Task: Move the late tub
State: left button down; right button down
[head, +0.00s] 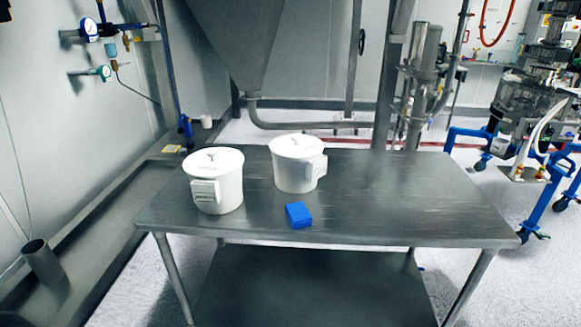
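Two white lidded tubs stand upright on a grey metal table. The left tub (216,182) is nearer the table's left front corner and has a label or box-like patch on its front left side. The other tub (296,165) stands farther back and to the right, with a pale patch on its right side. The two tubs are apart. I cannot read any writing that tells which is the late tub. Neither of my grippers is in the head view.
A small blue box (299,215) lies on the table (400,200) in front of the right tub. The table's right half is clear. A lower shelf (310,285) is below. A steel hopper (245,45) and pipes stand behind; a blue-framed machine (540,125) stands at the right.

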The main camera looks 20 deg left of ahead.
aim_at(296, 176)
jog(key=i+j+u, duration=0.1)
jog(key=i+u, duration=0.6)
jog(key=u, duration=0.2)
